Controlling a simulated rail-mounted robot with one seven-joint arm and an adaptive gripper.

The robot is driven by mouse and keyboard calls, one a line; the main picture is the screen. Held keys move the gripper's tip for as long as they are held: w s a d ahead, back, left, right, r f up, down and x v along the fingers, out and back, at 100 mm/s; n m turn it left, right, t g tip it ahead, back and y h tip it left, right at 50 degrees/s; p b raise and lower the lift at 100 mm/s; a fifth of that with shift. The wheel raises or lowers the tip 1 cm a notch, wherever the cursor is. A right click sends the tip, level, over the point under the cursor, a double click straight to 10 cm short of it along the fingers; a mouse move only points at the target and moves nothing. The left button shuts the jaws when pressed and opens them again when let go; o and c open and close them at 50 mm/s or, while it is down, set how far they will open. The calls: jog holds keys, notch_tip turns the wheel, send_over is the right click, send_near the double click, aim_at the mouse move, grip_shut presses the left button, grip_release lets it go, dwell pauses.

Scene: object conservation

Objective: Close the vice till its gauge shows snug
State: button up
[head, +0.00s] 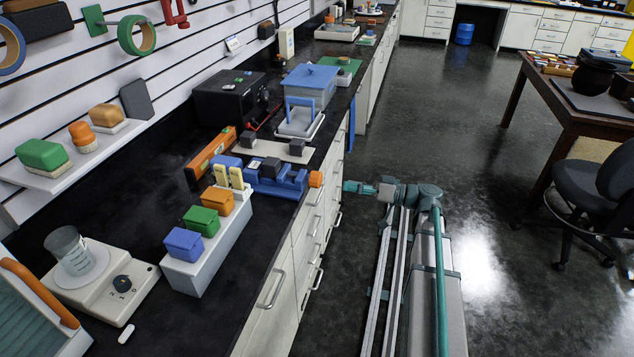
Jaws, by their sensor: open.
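The blue vice (284,183) sits on the black bench top near its front edge. An orange knob (315,179) at its right end reaches the bench edge. A dark block (270,167) is at the vice's middle; I cannot tell whether the jaws touch it. A small pale patch (253,163) on the vice may be its gauge, but it is too small to read. My gripper (351,187) is small in view, off the bench's front edge, to the right of the knob and apart from it. It is open and empty.
A white block (207,255) with blue, green and orange boxes stands in front of the vice. An orange level (211,154) lies left of it. Behind are dark blocks on a pale plate (272,152) and a blue bin (311,81). The aisle floor (500,220) is clear.

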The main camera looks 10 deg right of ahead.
aim_at(321, 181)
jog(key=p+x, duration=0.2)
jog(key=x, duration=0.8)
jog(key=shift+w+a+f+p, duration=0.1)
jog(key=shift+w+a+p, duration=0.05)
jog(key=shift+a+p, duration=0.2)
